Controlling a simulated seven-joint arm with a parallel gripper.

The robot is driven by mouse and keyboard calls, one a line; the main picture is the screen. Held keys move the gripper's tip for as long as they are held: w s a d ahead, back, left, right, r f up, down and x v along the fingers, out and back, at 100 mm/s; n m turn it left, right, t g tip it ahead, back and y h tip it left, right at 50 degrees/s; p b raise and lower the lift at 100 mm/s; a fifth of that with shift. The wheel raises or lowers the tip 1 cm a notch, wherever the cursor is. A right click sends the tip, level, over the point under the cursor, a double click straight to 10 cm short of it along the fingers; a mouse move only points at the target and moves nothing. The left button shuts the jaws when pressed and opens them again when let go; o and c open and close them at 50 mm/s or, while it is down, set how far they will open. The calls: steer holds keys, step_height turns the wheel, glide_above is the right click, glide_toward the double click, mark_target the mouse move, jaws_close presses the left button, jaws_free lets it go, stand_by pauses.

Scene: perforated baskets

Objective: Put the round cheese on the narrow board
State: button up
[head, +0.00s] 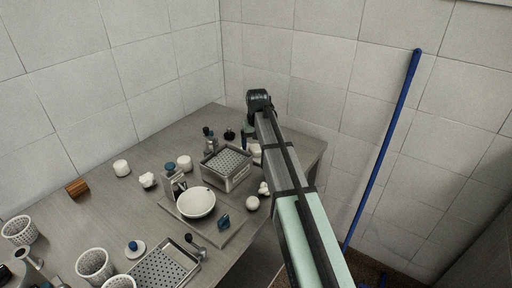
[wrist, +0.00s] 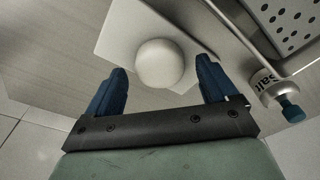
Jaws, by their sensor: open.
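A smooth, round white thing that looks like the round cheese (wrist: 159,63) lies between my fingertips in the wrist view. It overlaps a pale flat board (wrist: 118,35), near the board's edge; I cannot tell if this is the narrow board. My gripper (wrist: 162,82) is open, with a blue finger on each side of the cheese and a gap to both. In the head view my arm reaches to the back of the table and hides the fingertips; a white thing (head: 256,152) shows partly behind the arm.
A salt shaker (wrist: 266,88) with a blue cap stands close to my right finger in the wrist view, beside a perforated metal basket (wrist: 290,22). In the head view, a white bowl (head: 196,203), several small white pieces and white perforated baskets (head: 94,264) crowd the table.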

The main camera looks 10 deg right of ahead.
mark_target(257, 149)
step_height(257, 149, up, 10)
steer(key=s, duration=0.1)
steer(key=shift+s+r, duration=0.15)
steer(key=shift+r, duration=0.1)
